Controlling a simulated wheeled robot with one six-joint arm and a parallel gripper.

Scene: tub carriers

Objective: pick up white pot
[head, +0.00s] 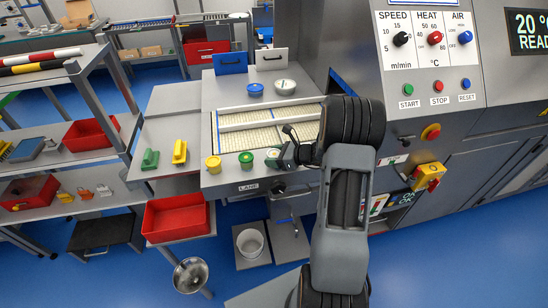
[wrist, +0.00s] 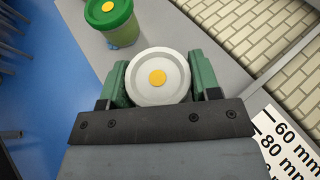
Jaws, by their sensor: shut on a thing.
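The white pot (wrist: 160,77) has a round white lid with an orange dot in its middle. In the wrist view it sits between the two green fingers of my gripper (wrist: 158,85), which is shut on it from both sides. In the head view my gripper (head: 280,158) is at the front edge of the grey bench, with the pot (head: 271,156) partly hidden by it. I cannot tell whether the pot's base touches the bench. A green-lidded pot (wrist: 108,18) with a yellow dot stands close by; it also shows in the head view (head: 246,160).
A yellow pot (head: 213,164) stands further left. A blue-lidded pot (head: 255,89) and a larger white-lidded one (head: 285,86) stand at the back. A tiled belt (head: 270,137) lies behind my gripper. A red bin (head: 178,217) is lower left, a white bucket (head: 250,243) below.

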